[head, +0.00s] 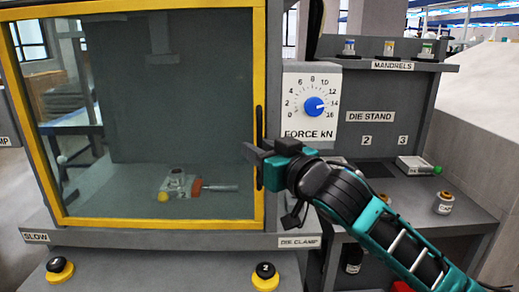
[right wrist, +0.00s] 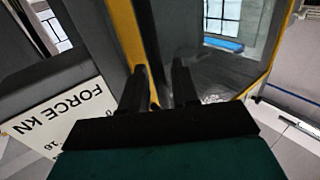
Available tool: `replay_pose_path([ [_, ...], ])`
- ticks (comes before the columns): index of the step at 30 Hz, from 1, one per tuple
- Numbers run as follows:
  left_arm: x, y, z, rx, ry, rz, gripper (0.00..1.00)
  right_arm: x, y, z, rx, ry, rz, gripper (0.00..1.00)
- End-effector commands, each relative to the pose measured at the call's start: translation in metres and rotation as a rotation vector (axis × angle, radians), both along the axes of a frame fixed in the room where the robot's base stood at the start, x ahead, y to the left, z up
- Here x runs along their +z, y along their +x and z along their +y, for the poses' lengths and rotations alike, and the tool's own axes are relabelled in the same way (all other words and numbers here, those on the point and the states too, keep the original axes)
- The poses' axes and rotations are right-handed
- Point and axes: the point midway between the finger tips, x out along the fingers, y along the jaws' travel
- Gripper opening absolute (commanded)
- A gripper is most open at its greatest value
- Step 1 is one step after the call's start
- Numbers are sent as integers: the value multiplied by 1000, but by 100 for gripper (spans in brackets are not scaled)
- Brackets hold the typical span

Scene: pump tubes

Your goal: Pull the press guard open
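The press guard is a clear pane in a yellow frame (head: 258,60), standing shut across the front of the grey press. A dark upright handle (head: 259,122) is on its right frame post. My right gripper (head: 254,152) is at the middle of this handle, partly covering it. In the right wrist view, its two dark fingers (right wrist: 161,82) stand apart beside the yellow frame edge (right wrist: 126,35). A small dark piece shows low between them; I cannot tell if the fingers touch the handle. My left gripper is not in view.
A force dial (head: 311,106) is on the panel just right of the handle. Inside the press lie a small clamp (head: 177,184) and an orange-and-grey tool (head: 212,187). Two yellow-and-black buttons (head: 60,270) (head: 265,277) are in front. A die stand shelf (head: 385,65) is at the right.

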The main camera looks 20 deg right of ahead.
Motion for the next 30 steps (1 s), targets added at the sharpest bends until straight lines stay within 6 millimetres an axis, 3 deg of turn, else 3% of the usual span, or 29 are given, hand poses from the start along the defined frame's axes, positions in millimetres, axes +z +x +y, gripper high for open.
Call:
replay_pose_path([
  [9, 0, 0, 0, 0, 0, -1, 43, 0, 2, 1, 1, 0, 0, 30],
  [19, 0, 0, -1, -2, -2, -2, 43, 0, 2, 1, 1, 0, 0, 0],
  [30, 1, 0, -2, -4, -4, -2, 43, 0, 2, 1, 1, 0, 0, 0],
])
